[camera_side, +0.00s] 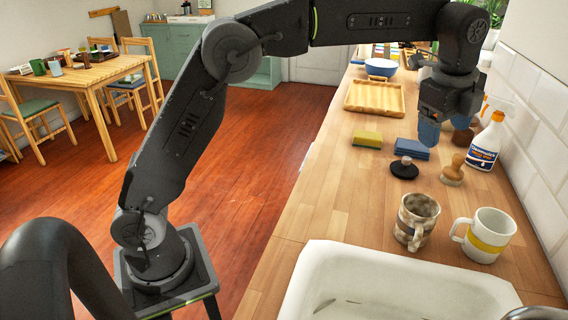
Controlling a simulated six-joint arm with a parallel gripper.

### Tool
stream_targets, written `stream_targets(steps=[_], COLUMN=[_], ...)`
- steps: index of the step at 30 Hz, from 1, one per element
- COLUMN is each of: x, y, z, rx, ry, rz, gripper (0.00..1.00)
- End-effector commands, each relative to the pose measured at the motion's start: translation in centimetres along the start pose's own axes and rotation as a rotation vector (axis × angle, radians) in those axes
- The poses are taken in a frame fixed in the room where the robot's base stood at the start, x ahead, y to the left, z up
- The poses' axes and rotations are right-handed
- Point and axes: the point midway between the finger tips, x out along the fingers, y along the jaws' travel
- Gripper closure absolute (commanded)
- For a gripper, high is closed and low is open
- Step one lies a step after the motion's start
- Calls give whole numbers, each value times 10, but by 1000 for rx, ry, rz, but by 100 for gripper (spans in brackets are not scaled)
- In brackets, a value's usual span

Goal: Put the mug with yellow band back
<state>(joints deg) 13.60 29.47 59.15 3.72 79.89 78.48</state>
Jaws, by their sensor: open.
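The white mug with the yellow band (485,236) stands upright on the wooden counter (330,205), close behind the sink and near the tiled wall. Its handle points left. A speckled grey-brown mug (415,221) stands just left of it. My gripper (430,128) is farther back over the counter, pointing down with blue fingertips, open. It is well away from the banded mug, between the blue cloths and the spray bottle. I cannot tell its exact height above the counter.
A white sink (315,262) lies in front of the mugs. A spray bottle (487,143), a wooden-handled brush (453,171), a black disc with a knob (404,168), blue cloths (411,149), a yellow sponge (367,139), a wooden tray (352,97) and a blue bowl (381,67) stand behind.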

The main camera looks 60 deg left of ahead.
Motion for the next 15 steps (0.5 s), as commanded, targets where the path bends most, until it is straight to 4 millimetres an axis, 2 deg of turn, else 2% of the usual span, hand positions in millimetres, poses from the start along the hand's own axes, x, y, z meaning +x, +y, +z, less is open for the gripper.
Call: stream_targets(steps=[1, 3, 7, 11, 15], x=[-16, -31, -52, -62, -62], y=[14, 34, 76, 125, 182], z=[11, 25, 47, 65, 81], rx=[-88, -219, -460, -703, -964], ry=[5, 13, 34, 63, 101], rz=[-18, -40, -78, -115, -149], gripper=[25, 25, 25, 25, 25])
